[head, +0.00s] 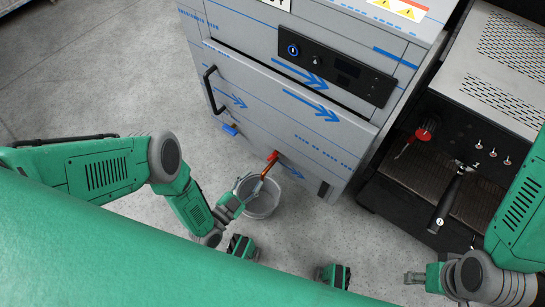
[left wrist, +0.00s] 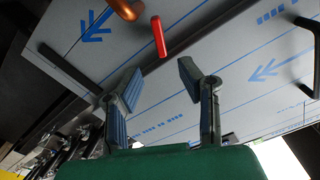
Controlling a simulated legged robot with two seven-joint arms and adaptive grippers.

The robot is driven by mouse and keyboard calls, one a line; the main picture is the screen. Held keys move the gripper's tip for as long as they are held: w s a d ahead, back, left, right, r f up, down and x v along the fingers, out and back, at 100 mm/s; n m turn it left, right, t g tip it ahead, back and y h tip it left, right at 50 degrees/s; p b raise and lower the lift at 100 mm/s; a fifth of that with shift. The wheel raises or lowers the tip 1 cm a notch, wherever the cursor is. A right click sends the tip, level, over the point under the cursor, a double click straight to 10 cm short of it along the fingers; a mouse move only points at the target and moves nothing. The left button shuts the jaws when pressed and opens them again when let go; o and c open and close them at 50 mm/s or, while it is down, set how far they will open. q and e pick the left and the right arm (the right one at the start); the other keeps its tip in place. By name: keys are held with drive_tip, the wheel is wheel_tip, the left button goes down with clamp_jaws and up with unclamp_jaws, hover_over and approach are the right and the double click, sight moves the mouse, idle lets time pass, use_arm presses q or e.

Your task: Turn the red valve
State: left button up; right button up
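The red valve (head: 272,156) is a small red lever on a copper-coloured pipe, low on the front of a grey cabinet. In the left wrist view the red lever (left wrist: 158,36) stands beyond the fingertips, with the copper pipe end (left wrist: 125,8) to its left. My left gripper (head: 247,187) is close below the valve in the head view. In the left wrist view its two fingers (left wrist: 160,82) are spread, with nothing between them. My right gripper (head: 414,278) is at the lower right, far from the valve; its finger opening is unclear.
A grey bucket (head: 265,206) stands on the floor under the valve, beside my left gripper. The grey cabinet (head: 235,75) has a black handle (head: 212,90) and a control panel (head: 340,70). A coffee machine (head: 490,150) stands to the right. Floor at left is clear.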

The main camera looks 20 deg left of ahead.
sight(271, 159)
use_arm(q)
drive_tip(key=b+x, duration=0.3)
drive_tip(key=x, duration=0.8)
clamp_jaws()
